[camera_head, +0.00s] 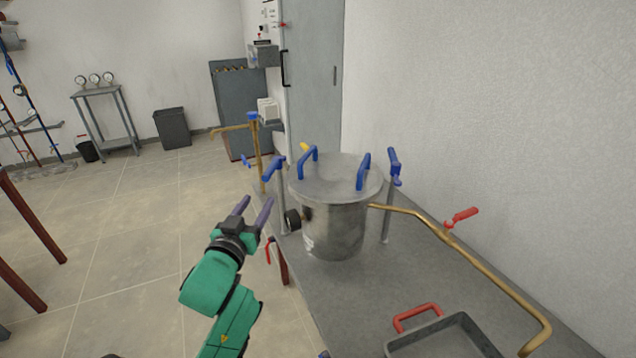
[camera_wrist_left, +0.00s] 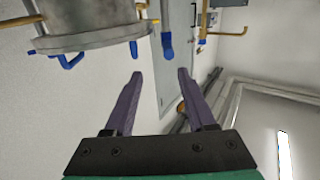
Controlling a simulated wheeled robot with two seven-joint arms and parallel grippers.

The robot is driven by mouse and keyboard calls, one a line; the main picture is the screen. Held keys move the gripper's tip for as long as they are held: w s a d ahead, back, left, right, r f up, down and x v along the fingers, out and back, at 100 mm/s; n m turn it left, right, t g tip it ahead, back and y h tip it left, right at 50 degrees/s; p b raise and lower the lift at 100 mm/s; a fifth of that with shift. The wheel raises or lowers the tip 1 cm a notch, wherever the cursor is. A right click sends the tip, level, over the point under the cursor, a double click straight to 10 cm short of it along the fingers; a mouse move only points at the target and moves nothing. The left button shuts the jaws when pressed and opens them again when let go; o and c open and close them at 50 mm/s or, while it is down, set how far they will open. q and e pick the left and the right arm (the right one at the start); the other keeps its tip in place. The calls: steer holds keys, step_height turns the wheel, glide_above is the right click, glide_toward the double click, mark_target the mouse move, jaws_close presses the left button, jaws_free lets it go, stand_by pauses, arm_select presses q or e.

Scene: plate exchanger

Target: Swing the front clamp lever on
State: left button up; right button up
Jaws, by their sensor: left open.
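A grey metal vessel (camera_head: 333,225) with a round lid (camera_head: 336,172) stands on the bench; the lid has two blue handles. A blue clamp lever (camera_head: 274,168) sits on a post at the lid's left side. Another blue clamp lever (camera_head: 395,165) sits on a post at the right. I cannot tell for sure which is the front one. My left gripper (camera_head: 253,207) is open and empty, left of the vessel and apart from the left lever. In the left wrist view, which is upside down, a blue lever (camera_wrist_left: 167,46) shows beyond the open fingers (camera_wrist_left: 160,75). My right gripper is not in view.
A brass pipe (camera_head: 490,277) with a red valve handle (camera_head: 461,216) runs along the right of the bench (camera_head: 345,288). A grey tray (camera_head: 445,340) with a red handle lies in front. A brass pipe with a blue top (camera_head: 256,150) stands behind the left lever.

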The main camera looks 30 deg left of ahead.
mark_target(270, 173)
arm_select(q)
steer(key=x, duration=0.4)
steer(key=a+p+x, duration=0.1)
steer(key=x, duration=0.4)
steer(key=p+x, duration=0.1)
steer(key=x, duration=0.4)
steer(key=shift+s+a+f, duration=0.1)
steer(key=shift+s+a, duration=0.2)
steer(key=shift+s, duration=0.05)
steer(key=shift+w+a, duration=0.15)
steer(key=shift+w, duration=0.05)
jaws_close()
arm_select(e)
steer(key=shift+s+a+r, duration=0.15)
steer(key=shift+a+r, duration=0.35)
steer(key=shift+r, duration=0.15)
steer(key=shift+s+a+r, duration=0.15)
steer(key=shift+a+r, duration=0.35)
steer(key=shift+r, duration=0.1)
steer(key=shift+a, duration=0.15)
arm_select(q)
steer(key=shift+f, duration=0.15)
